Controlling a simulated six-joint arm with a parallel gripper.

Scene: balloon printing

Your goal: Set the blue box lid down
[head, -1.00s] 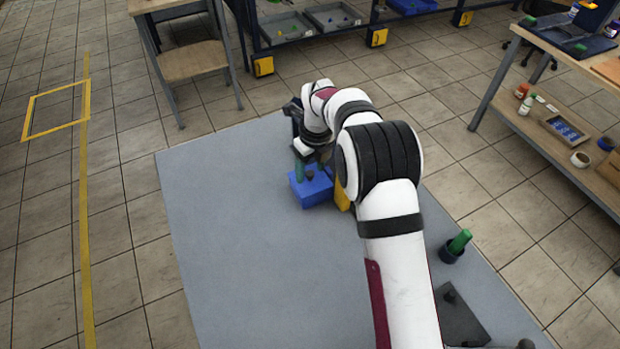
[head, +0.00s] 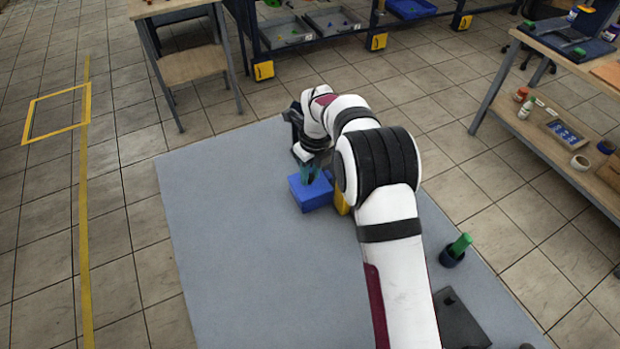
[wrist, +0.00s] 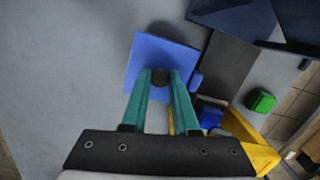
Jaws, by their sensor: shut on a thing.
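The blue box lid (wrist: 148,58) is a flat blue square with a dark knob (wrist: 160,77) in its middle, in the wrist view. My gripper (wrist: 160,82) has green fingers shut on that knob. In the head view my gripper (head: 309,176) points down at the top of the blue box (head: 313,197), at the far part of the grey table. The lid appears level on top of the box; I cannot tell whether there is a gap under it. My fingers hide part of the knob.
A yellow object (head: 342,201) stands right beside the blue box, partly behind my arm. The left and front of the grey table (head: 240,250) are clear.

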